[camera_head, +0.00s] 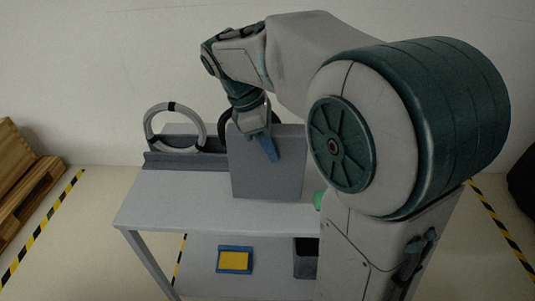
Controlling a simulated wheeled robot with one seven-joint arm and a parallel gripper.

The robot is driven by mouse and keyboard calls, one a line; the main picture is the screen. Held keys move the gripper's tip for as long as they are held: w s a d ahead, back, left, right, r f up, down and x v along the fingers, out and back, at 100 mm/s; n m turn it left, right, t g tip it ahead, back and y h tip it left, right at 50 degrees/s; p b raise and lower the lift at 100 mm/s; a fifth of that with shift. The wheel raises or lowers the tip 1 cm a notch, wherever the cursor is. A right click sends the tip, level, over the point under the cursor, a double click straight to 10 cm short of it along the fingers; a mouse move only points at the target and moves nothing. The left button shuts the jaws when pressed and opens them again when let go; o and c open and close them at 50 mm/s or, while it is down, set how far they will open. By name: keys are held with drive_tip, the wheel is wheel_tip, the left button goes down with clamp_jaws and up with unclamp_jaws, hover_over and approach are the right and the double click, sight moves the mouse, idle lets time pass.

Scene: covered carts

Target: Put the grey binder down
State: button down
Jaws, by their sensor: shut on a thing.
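The grey binder (262,178) stands upright at the middle of the grey cart top (180,206), its broad face toward the camera. My gripper (270,148) comes down on it from above and is shut on its upper edge. One blue finger shows against the front face; the other is hidden behind the binder. The binder's lower edge is at or just above the cart top; I cannot tell whether it touches.
A grey holder (185,162) with a light ring (150,118) stands at the back left. A dark ring is partly hidden behind the binder. A green object (318,200) shows beside my arm. The lower shelf bears a blue-and-yellow item (235,260) and a dark bin (305,262). The front left top is clear.

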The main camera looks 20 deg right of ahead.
drive_tip(key=shift+w+a+f+b, duration=0.1)
drive_tip(key=shift+w+f+b, duration=0.1)
drive_tip(key=shift+f, duration=0.9)
drive_tip(key=shift+w+a+f+b, duration=0.1)
drive_tip(key=shift+w+f, duration=0.05)
drive_tip(key=shift+f, duration=1)
drive_tip(key=c, duration=0.8)
unclamp_jaws()
drive_tip(key=shift+f, duration=0.1)
drive_tip(key=p+v, duration=0.1)
drive_tip(key=v, duration=1.1)
drive_tip(key=shift+d+p, duration=0.1)
drive_tip(key=shift+p, duration=0.3)
